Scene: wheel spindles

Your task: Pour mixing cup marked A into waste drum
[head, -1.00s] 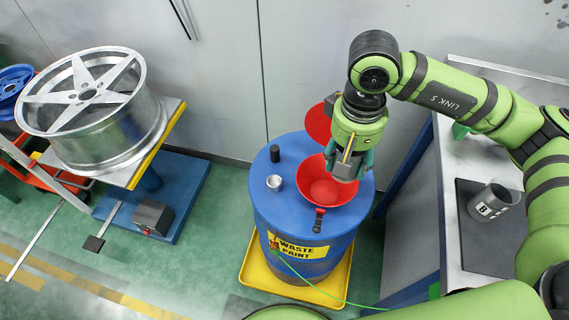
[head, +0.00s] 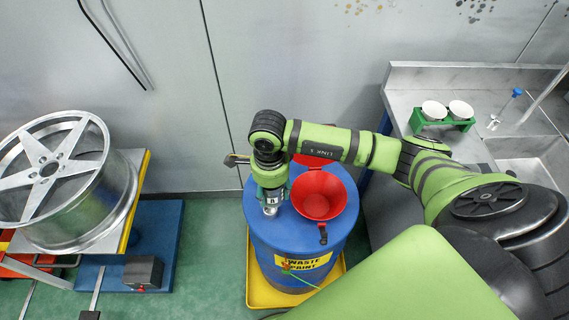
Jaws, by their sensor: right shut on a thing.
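The waste drum (head: 300,240) is blue, with a yellow "WASTE PAINT" label on its front. A red funnel (head: 320,196) sits in its top. My right gripper (head: 273,194) is over the left part of the drum top, left of the funnel. It is shut, with a small grey metallic thing (head: 271,210) at its fingertips, which I take for the mixing cup. No letter A shows on it, and the gripper hides much of it. I cannot tell its tilt or contents. My left gripper is not in view.
The drum stands in a yellow tray (head: 255,292). A silver wheel (head: 95,200) rests on a stand at left. The steel bench (head: 405,85) at right bears a green rack (head: 420,124) with two white cups, near a sink. The wall is close behind the drum.

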